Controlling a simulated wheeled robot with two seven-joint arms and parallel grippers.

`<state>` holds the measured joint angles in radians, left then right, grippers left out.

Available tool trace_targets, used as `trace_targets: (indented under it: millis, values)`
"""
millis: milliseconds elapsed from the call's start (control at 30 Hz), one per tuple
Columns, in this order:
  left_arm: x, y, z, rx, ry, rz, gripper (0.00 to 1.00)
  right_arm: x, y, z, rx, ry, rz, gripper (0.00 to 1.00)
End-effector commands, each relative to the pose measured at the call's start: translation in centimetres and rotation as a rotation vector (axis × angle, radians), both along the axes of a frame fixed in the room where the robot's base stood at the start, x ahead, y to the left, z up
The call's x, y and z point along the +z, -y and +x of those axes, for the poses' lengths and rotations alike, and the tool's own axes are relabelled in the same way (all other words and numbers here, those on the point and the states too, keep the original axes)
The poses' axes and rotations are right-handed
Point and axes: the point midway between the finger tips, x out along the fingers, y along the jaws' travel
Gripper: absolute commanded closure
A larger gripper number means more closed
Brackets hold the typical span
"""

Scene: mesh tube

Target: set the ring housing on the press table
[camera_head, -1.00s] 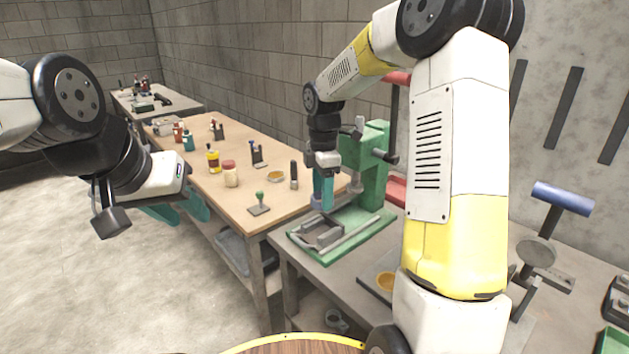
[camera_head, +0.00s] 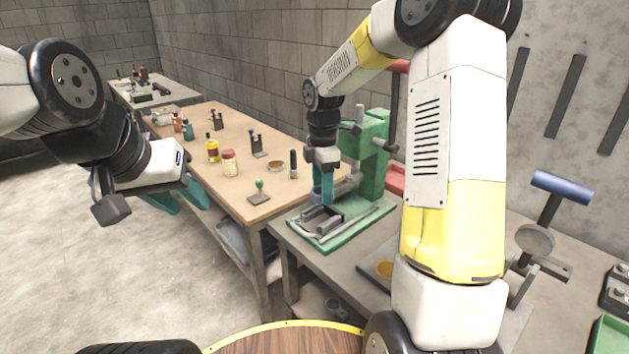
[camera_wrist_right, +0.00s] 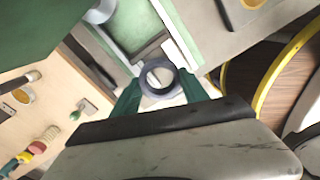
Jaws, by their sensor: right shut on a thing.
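The ring housing (camera_wrist_right: 146,84) is a dark blue-grey ring. In the right wrist view it sits between the teal fingers of my right gripper (camera_wrist_right: 161,88), which is shut on it. In the head view my right gripper (camera_head: 327,201) points down over the front of the green press, and the bluish ring housing (camera_head: 316,194) shows partly behind its fingers. The grey press table (camera_head: 325,222) lies on the green press base, just below the gripper. I cannot tell whether the ring touches it. My left gripper (camera_head: 178,197) is open and empty, left of the wooden bench.
The green press column (camera_head: 373,155) stands close behind my right gripper. A wooden bench (camera_head: 222,175) with bottles, jars and tools is to the left. A blue-topped stand (camera_head: 562,188) is to the right.

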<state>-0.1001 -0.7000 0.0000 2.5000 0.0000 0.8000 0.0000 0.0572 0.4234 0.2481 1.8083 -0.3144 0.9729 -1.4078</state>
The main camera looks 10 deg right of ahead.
Motion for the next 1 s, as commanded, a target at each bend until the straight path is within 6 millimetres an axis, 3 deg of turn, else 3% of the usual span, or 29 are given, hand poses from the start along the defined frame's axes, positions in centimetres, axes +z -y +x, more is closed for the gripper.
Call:
trace_targets:
  millis: [1000]
  values:
    - [0.0, 0.0, 0.0, 0.0, 0.0, 0.0, 0.64, -0.59, 0.01, 0.01, 0.0, 0.0, 0.0, 1.0]
